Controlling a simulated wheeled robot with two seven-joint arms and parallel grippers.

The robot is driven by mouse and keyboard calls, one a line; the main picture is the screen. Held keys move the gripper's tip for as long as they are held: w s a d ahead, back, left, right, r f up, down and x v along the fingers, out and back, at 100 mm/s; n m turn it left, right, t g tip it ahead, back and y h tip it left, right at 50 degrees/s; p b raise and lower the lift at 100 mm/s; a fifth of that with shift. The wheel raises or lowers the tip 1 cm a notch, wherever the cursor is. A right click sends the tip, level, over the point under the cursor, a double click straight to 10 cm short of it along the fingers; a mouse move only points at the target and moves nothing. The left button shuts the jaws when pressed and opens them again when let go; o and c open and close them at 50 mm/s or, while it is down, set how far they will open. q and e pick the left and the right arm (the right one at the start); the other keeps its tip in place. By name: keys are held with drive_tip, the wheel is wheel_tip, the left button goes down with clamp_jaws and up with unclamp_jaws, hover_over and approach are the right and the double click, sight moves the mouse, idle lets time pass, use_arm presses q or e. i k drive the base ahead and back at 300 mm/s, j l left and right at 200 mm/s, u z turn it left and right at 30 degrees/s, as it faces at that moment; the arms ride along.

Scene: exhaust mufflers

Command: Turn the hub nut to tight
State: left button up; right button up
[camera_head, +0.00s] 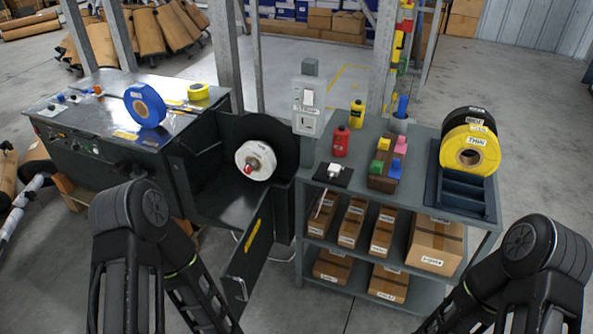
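The hub nut (249,170) looks like a small red piece at the centre of a white roll (256,160). The roll sits against a large black disc (280,139) inside an open dark cabinet (215,190). How tight the nut is cannot be told. My two arms show in the lower left and lower right, well short of the nut. Both grippers are outside the picture.
The cabinet door (250,262) hangs open toward me, with a handle. A grey shelf cart (340,205) at right holds bottles, blocks and cardboard boxes. Yellow and black rolls (470,148) stand in its rack. A blue roll (145,106) stands on the left machine top.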

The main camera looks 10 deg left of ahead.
sight(247, 169)
drive_tip(key=j+z, duration=0.3)
drive_tip(key=z, duration=0.15)
drive_tip(key=j+z, duration=0.7)
drive_tip(key=z, duration=0.2)
drive_tip(key=j+z, duration=0.3)
drive_tip(key=z, duration=0.15)
drive_tip(key=k+j+z, duration=0.15)
drive_tip(key=k+j, duration=0.3)
drive_tip(key=j, duration=0.3)
drive_tip(key=k+j+z, duration=0.2)
drive_tip(key=k+j, duration=0.25)
drive_tip(key=j, duration=0.3)
drive_tip(key=k+j+z, duration=0.15)
drive_tip(key=k+j, duration=0.45)
drive_tip(key=j, duration=0.25)
drive_tip(key=i+j, duration=0.15)
drive_tip(key=j, duration=0.15)
drive_tip(key=i+j, duration=0.1)
drive_tip(key=j, duration=0.15)
